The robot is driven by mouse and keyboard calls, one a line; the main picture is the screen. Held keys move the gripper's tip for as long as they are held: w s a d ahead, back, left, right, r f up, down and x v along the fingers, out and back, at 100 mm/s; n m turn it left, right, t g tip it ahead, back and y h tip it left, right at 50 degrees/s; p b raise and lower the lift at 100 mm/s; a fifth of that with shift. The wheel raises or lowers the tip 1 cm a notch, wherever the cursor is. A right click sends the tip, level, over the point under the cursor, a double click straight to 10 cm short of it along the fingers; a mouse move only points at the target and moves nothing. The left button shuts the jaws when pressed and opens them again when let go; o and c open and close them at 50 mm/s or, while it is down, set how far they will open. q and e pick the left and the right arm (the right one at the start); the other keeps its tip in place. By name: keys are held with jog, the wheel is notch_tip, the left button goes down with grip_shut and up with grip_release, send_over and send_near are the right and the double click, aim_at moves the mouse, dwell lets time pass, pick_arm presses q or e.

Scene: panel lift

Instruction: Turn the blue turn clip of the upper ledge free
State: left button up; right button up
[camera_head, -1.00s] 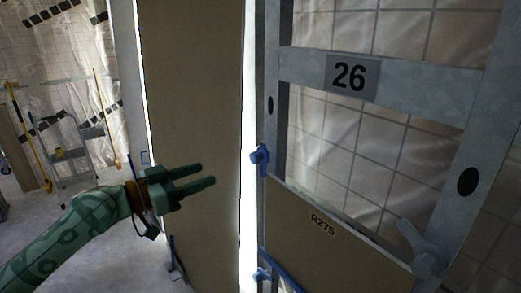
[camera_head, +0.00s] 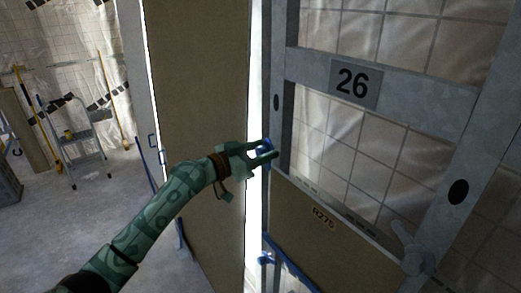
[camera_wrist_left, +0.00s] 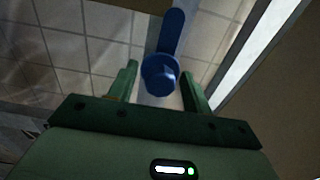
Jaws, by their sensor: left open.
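The blue turn clip (camera_head: 266,147) sits on the left upright of the metal frame, at the upper left corner of the panel marked R275 (camera_head: 330,226). In the left wrist view the clip (camera_wrist_left: 162,72) shows a round hub with a lever pointing up in the picture. My left gripper (camera_head: 273,149) is open, with its fingers reaching to the clip. In the left wrist view its fingertips (camera_wrist_left: 158,72) stand to either side of the hub, with gaps visible. In the head view the fingers partly cover the clip. My right gripper is not in view.
A lower blue clip (camera_head: 265,259) and a blue ledge (camera_head: 290,268) are below the panel. A tall brown board (camera_head: 197,120) stands left of the frame. A stepladder (camera_head: 68,140) stands far left on open floor.

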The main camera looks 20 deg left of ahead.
pick_arm(q)
jog(key=c, duration=1)
jog(key=shift+o, duration=0.2)
